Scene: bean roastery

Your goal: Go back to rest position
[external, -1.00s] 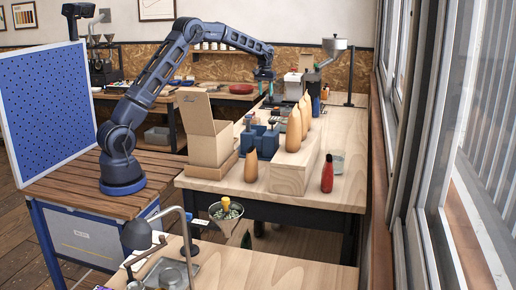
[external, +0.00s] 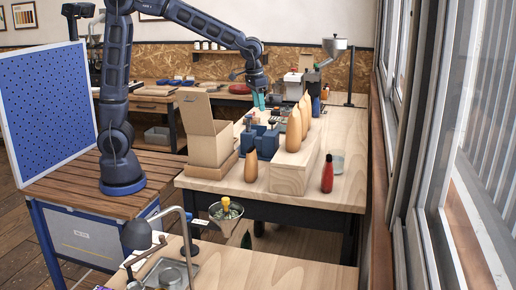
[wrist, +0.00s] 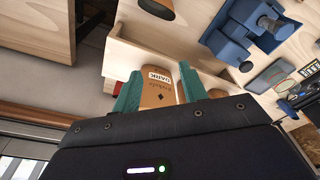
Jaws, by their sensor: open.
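My gripper (external: 259,99) is open, with teal fingers pointing down over the long light wood table, left of and behind the row of tan bottles (external: 293,131). In the wrist view my gripper (wrist: 158,88) shows both fingers apart. A tan bottle with a "DARK" label (wrist: 157,93) appears between them in that view. I cannot tell how far beyond the fingers it is. The arm stands on the wood-topped bench (external: 68,187), its upper links upright and its forearm reaching right.
A red bottle (external: 327,174) and a glass (external: 338,162) stand to the right. A blue perforated panel (external: 45,110) is left of the arm.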

